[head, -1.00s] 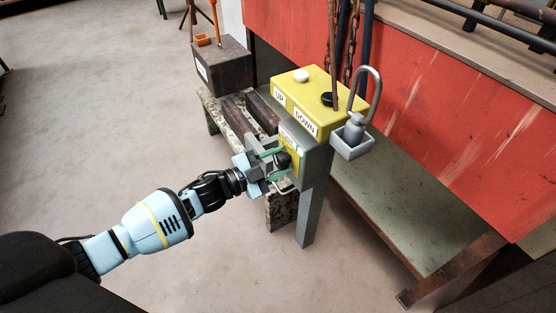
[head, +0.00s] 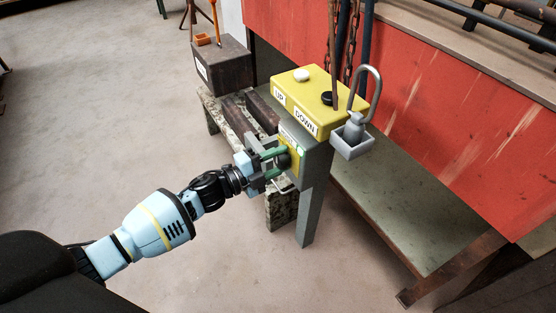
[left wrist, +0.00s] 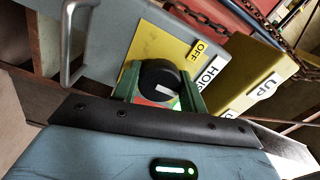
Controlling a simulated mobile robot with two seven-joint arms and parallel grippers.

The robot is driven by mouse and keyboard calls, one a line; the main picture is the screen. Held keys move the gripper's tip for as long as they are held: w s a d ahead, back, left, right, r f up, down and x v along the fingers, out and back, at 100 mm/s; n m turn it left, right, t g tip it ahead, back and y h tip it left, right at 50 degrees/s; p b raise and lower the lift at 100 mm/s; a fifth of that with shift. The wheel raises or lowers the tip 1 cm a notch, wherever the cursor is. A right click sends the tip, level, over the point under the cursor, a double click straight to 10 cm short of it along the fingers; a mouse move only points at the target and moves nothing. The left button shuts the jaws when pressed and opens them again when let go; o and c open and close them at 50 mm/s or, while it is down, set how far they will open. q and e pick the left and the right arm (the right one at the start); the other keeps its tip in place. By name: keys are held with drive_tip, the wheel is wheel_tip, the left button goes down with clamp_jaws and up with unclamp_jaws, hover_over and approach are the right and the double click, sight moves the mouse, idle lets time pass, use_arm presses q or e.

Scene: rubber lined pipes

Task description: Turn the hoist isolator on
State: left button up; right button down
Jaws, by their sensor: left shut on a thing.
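The hoist isolator is a round black knob (left wrist: 158,78) on a yellow plate (left wrist: 157,45) marked OFF, with part of another label showing. The plate (head: 297,152) is on the face of a grey post-mounted box (head: 318,160). My left gripper (head: 280,161) is shut on the knob, with its green fingers on either side of it. In the left wrist view the fingers (left wrist: 158,88) flank the knob, and a short white mark shows on its face. The fingers hide part of the plate, so I cannot tell the switch setting. My right gripper is not in view.
A yellow UP/DOWN control box (head: 318,92) sits on top of the post. A grey holder (head: 352,146) with a looped shackle sticks out at its right. A bench (head: 236,140) with dark bars stands behind. Open floor (head: 110,120) lies to the left.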

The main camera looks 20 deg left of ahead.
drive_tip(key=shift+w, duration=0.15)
use_arm(q)
drive_tip(key=o, duration=1)
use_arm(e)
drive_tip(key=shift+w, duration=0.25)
use_arm(q)
drive_tip(key=shift+p+v, duration=0.55)
drive_tip(key=shift+v, duration=3.35)
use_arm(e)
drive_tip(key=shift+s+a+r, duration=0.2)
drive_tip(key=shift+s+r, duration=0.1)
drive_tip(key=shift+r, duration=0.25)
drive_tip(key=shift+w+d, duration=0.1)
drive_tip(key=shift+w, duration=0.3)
